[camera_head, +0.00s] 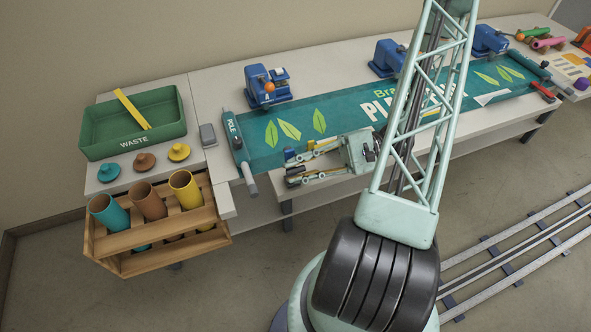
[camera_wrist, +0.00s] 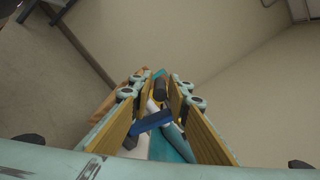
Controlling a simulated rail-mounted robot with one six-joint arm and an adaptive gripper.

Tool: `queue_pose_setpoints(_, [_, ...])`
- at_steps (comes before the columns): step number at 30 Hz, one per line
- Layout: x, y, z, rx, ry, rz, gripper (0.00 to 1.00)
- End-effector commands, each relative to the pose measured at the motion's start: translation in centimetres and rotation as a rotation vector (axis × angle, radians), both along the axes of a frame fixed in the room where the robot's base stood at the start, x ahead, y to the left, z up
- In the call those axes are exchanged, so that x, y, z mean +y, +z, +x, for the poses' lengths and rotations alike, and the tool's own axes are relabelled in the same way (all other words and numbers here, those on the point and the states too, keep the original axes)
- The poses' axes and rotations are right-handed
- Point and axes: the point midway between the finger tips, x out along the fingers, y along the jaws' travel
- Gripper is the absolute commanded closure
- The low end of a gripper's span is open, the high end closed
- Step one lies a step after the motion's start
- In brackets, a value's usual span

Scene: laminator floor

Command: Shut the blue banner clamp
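My gripper (camera_head: 291,169) reaches leftward low over the front edge of the teal banner (camera_head: 345,113), near its left end. Its yellow-padded fingers are apart. In the wrist view, a blue bar (camera_wrist: 152,122), apparently part of the blue banner clamp, lies slantwise between the open fingers (camera_wrist: 157,84); contact cannot be told. In the head view a small blue part (camera_head: 289,155) shows by the fingertips; the rest of the clamp is hidden by my gripper. Whether its lever is raised or down cannot be told. A red clamp (camera_head: 543,92) sits at the banner's right front edge.
Several larger blue devices, one at the left (camera_head: 267,88), stand along the back of the banner. The pole (camera_head: 239,150) lies at its left end. A green waste bin (camera_head: 92,148) and a wooden rack (camera_head: 130,262) of coloured tubes stand further left.

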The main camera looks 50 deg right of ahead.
Motion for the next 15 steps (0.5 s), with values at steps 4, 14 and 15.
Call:
queue_pose_setpoints(4, [0.00,-0.06,-0.02,0.000,0.001,-0.001,0.98])
queue_pose_setpoints(14, [0.13,-0.21,0.01,0.007,0.006,0.000,1.00])
queue_pose_setpoints(15, [0.18,-0.21,0.06,0.010,0.008,0.001,1.00])
